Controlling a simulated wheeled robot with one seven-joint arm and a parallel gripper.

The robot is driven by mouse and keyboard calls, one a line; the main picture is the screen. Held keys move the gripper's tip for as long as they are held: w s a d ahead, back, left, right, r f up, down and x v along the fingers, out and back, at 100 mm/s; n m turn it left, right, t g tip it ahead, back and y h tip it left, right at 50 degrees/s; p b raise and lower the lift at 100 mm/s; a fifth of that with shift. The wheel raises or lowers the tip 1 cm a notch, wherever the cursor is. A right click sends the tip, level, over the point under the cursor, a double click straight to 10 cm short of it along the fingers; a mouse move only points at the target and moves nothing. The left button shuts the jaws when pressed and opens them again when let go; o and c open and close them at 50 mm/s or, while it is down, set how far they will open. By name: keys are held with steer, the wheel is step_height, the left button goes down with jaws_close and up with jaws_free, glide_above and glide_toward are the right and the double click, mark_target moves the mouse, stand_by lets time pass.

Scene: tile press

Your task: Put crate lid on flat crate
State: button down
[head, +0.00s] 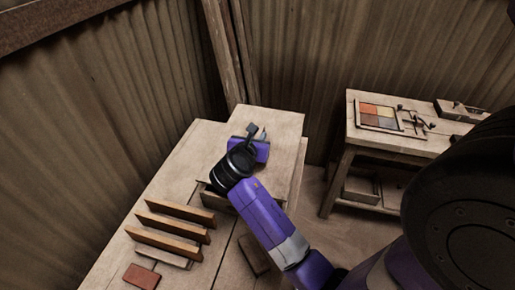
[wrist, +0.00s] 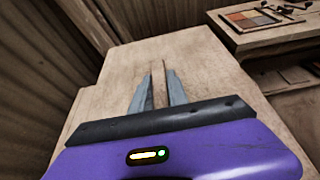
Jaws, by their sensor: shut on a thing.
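The crate lid (head: 282,122) seems to be the broad pale wooden panel at the far end of the bench; it fills the middle of the wrist view (wrist: 200,62). My gripper (head: 260,132) is over this panel. In the wrist view its two grey fingers (wrist: 158,84) are closed around a thin brown strip, which looks like part of the lid. A low wooden side (head: 214,199) shows under my wrist and may be the flat crate. Most of it is hidden by the panel and my arm, so I cannot tell whether the two touch.
Several upright brown boards (head: 172,232) stand in a rack on the near bench, with a red-brown block (head: 141,276) beside them. A second table (head: 400,142) at the right holds a tray of coloured tiles (head: 378,115) and tools. Corrugated walls close off the back and left.

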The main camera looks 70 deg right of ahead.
steer(key=shift+f, duration=2.45)
steer(key=c, duration=1.3)
jaws_free()
steer(key=shift+f, duration=0.15)
steer(key=b+v, duration=0.1)
steer(key=v, duration=1.1)
